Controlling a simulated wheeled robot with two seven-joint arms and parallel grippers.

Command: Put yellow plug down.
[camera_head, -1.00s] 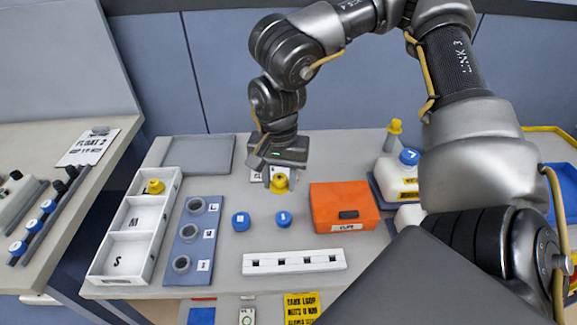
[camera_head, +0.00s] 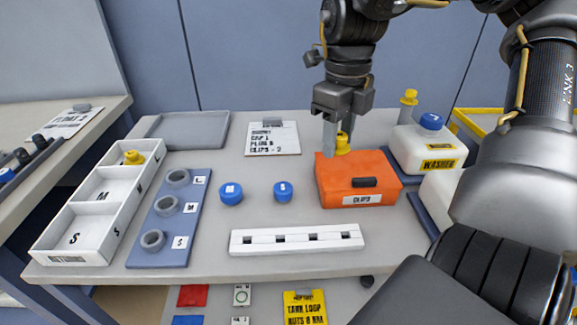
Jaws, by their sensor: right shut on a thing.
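My right gripper (camera_head: 338,135) points down over the back edge of the orange box and is shut on a yellow plug (camera_head: 343,144). The plug shows just above or behind the box's back edge; I cannot tell whether it touches the box. Another yellow plug (camera_head: 133,157) sits in the far compartment of the white divided tray (camera_head: 72,257). My left gripper is not in view.
The orange box (camera_head: 350,174) stands on the table below the gripper. Two blue caps (camera_head: 231,194), a white slotted rack (camera_head: 297,240) and a blue board with grey rings (camera_head: 165,230) lie nearby. A washer bottle (camera_head: 425,150) stands right. A grey tray (camera_head: 190,130) lies at back left.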

